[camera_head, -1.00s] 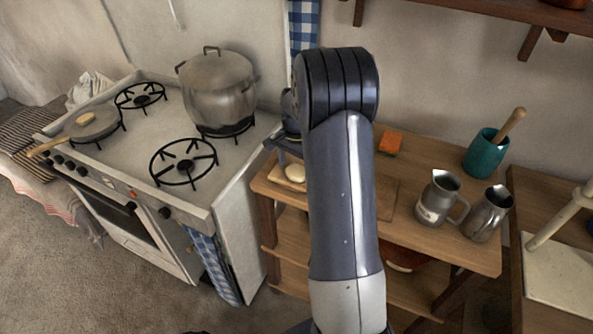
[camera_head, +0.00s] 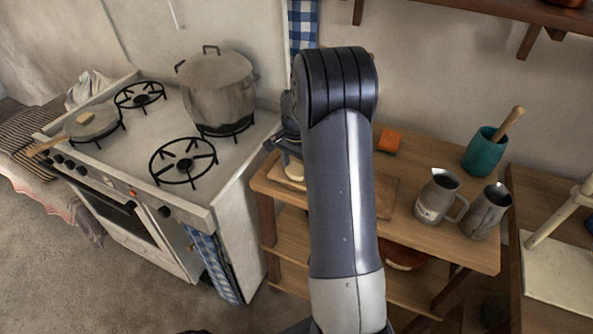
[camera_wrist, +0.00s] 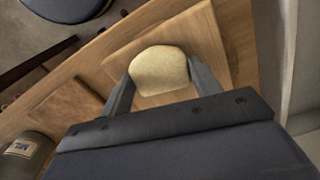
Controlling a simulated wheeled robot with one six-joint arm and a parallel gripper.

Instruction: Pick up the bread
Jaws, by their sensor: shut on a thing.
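The bread (camera_wrist: 158,66) is a pale tan, rounded piece over a wooden board (camera_wrist: 203,38) in the wrist view. My gripper (camera_wrist: 160,72) has one finger on each side of it and is shut on it. In the head view the bread (camera_head: 294,171) shows only in part, at the left end of the wooden table (camera_head: 458,248), beneath my gripper (camera_head: 288,150). My arm hides part of the table there. I cannot tell whether the bread still touches the board.
Left of the table is a stove (camera_head: 140,150) with a large pot (camera_head: 217,92) and a pan (camera_head: 93,122). An orange block (camera_head: 389,141), teal mortar (camera_head: 484,153) and two metal jugs (camera_head: 437,197) stand on the table. A shelf (camera_head: 480,12) hangs above.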

